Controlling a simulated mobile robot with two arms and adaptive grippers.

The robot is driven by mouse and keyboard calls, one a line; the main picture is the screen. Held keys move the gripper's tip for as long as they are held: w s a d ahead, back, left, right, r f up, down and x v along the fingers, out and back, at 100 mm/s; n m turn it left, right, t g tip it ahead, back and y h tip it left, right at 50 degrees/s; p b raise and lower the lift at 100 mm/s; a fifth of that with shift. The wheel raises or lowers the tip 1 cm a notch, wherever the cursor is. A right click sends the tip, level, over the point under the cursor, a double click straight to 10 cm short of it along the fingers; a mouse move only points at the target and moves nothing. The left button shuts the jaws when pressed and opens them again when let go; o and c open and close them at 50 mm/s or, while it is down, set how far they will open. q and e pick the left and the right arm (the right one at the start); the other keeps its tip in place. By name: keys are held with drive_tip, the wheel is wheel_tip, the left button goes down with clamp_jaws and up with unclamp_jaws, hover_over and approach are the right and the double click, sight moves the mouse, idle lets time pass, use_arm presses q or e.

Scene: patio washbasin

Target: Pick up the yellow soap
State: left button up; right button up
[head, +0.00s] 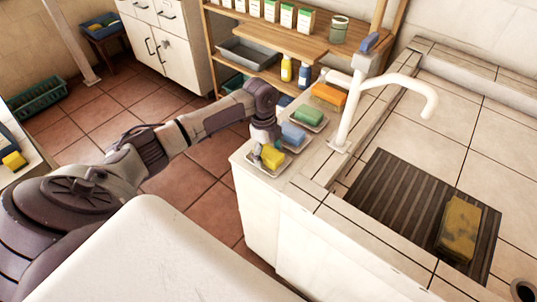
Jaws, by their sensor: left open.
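The yellow soap (272,157) lies on a small white dish at the near-left end of the tiled counter (297,178). My left arm reaches in from the left, and my left gripper (266,148) points down at this soap. It is open, with its fingers close above or around the soap; I cannot tell whether they touch it. The gripper hides part of the soap and dish. My right gripper is not in view.
Blue (293,135), green (308,115) and orange (328,94) soaps lie in a row behind the yellow one. A white faucet (346,112) stands to the right. A yellow-brown sponge (459,228) lies on a dark ribbed mat (385,188). A wooden shelf (275,40) stands behind.

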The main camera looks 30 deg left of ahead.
sight(270, 152)
use_arm(q)
drive_tip(key=c, duration=1.4)
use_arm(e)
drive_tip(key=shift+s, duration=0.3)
use_arm(q)
drive_tip(key=shift+r, duration=0.15)
drive_tip(key=shift+r, duration=0.6)
wheel_tip(270, 152, up, 3)
drive_tip(key=shift+w, duration=0.1)
drive_tip(key=w+d+r+b, duration=0.2)
drive_tip(key=w+d+r, duration=0.4)
drive_tip(key=d, duration=0.3)
drive_tip(key=shift+w+d+r, duration=0.2)
drive_tip(key=shift+w+r, duration=0.1)
drive_tip(key=shift+w, duration=0.05)
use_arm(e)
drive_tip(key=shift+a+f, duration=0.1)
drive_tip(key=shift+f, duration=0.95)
